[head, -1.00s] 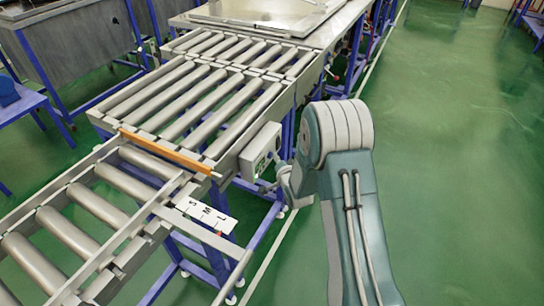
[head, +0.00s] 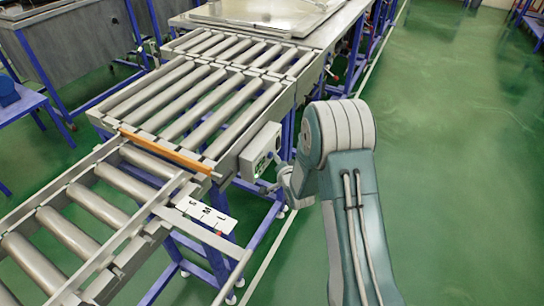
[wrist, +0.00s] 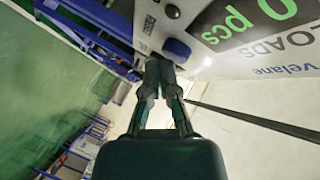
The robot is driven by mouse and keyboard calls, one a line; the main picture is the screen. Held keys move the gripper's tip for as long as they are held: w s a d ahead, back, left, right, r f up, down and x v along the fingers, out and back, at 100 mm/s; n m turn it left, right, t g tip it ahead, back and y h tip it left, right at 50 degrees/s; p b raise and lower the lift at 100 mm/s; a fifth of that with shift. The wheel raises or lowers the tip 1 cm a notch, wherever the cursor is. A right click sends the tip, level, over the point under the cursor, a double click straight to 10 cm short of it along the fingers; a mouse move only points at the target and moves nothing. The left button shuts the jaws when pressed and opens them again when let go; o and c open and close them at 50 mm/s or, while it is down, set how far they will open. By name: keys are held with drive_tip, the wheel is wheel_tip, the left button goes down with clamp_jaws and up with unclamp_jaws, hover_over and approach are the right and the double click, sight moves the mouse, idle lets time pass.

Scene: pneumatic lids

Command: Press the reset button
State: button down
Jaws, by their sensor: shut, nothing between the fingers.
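A grey control box (head: 261,149) is fixed to the side of the roller conveyor, left of my arm. In the wrist view its light face (wrist: 220,52) shows a green "0 pcs" display (wrist: 252,22) and the word "LOADS". Which one is the reset button cannot be read. My gripper (wrist: 159,68) is shut and empty, its tips just below the blue button in the picture; contact cannot be told. In the head view the fingertips are hard to make out.
The roller conveyor (head: 190,95) with blue legs runs along the left. An orange bar (head: 165,152) crosses it, and a white S-M-L label plate (head: 208,214) sits on its near side. Green floor (head: 455,150) lies open on the right.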

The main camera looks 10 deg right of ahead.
drive_tip(key=shift+s+d, duration=0.3)
drive_tip(key=shift+d, duration=0.1)
drive_tip(key=shift+d, duration=0.1)
drive_tip(key=shift+s+d, duration=0.75)
drive_tip(key=shift+d, duration=0.25)
drive_tip(key=shift+s+d, duration=0.7)
drive_tip(key=shift+d, duration=0.25)
drive_tip(key=shift+r, duration=0.1)
drive_tip(key=s+r+n+g+h, duration=0.1)
drive_tip(key=s+r, duration=0.2)
drive_tip(key=r, duration=0.3)
drive_tip(key=s+d+r+n+g+h, duration=0.1)
drive_tip(key=s+r+n+g, duration=0.1)
drive_tip(key=r, duration=0.4)
drive_tip(key=s+r+n+g+h, duration=0.1)
drive_tip(key=s+r, duration=0.2)
drive_tip(key=r, duration=0.2)
drive_tip(key=s+a+r+n+g, duration=0.1)
drive_tip(key=s+r, duration=0.3)
drive_tip(key=s, duration=0.9)
drive_tip(key=s+a+r+n+g, duration=0.1)
drive_tip(key=s+r+n+g, duration=0.3)
drive_tip(key=s, duration=1)
drive_tip(key=shift+a+n+g, duration=0.25)
drive_tip(key=shift+n+g, duration=0.05)
drive_tip(key=shift+r, duration=0.1)
